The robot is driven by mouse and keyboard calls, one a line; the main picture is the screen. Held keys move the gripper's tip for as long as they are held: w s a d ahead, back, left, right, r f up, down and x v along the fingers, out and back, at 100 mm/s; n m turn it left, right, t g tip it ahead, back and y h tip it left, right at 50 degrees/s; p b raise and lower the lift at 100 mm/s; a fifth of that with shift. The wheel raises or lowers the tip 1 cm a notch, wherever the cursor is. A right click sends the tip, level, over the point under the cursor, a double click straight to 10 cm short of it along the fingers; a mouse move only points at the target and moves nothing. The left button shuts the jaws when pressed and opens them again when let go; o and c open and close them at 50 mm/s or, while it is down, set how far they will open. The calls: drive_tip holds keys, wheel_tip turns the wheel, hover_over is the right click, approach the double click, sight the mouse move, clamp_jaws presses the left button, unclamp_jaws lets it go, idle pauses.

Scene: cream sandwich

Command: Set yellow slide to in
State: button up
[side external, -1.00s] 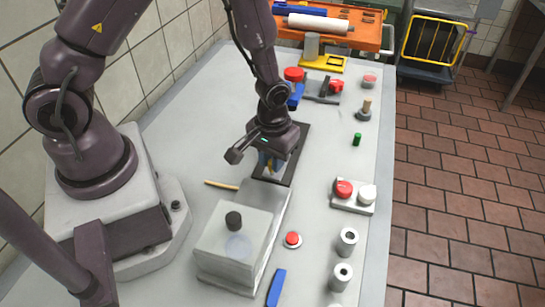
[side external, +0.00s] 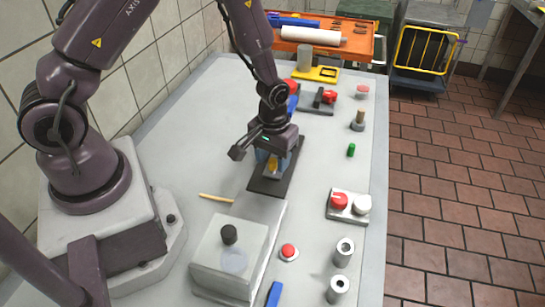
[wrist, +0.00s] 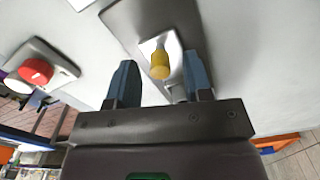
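The yellow slide handle (wrist: 160,65) stands on a pale strip in a dark plate on the table, seen in the wrist view. In the side external view its yellow (side external: 271,168) shows only partly, between my fingers. My gripper (wrist: 160,62) is open around the handle, with one blue-grey finger on each side. The wrist view shows a gap on both sides of the handle. In the side external view my gripper (side external: 270,163) is low over the dark plate (side external: 266,186). The slide's end marks cannot be read.
A metal box with a black knob (side external: 230,234) stands near the plate. A panel with red and white knobs (side external: 349,206) lies to the right, also visible in the wrist view (wrist: 42,68). A red button (side external: 289,251) and metal cylinders (side external: 343,252) are nearer the camera.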

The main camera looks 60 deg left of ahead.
wheel_tip(320, 180, up, 13)
idle(0.7)
drive_tip(key=shift+a, duration=0.1)
